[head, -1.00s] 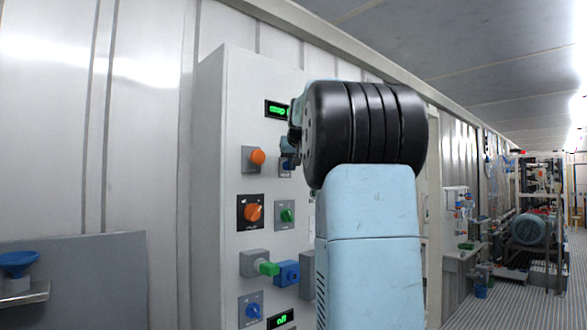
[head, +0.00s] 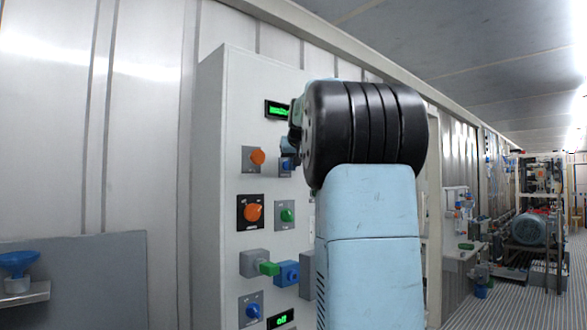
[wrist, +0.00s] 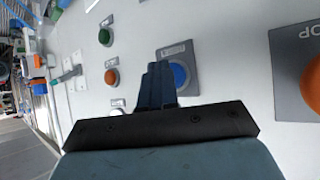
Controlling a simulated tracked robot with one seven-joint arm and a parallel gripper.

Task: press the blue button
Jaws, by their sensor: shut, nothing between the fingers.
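The round blue button (wrist: 180,75) sits on a grey plate on the pale panel, just right of my fingertips in the wrist view. In the head view the blue button (head: 285,164) shows only partly, beside my arm. My gripper (wrist: 158,68) is shut and empty, its dark blue fingers pointing at the panel and overlapping the left part of the button's plate. I cannot tell whether the fingertips touch the plate or the button.
A blue funnel-like object (head: 17,264) stands at left. An aisle runs back at right.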

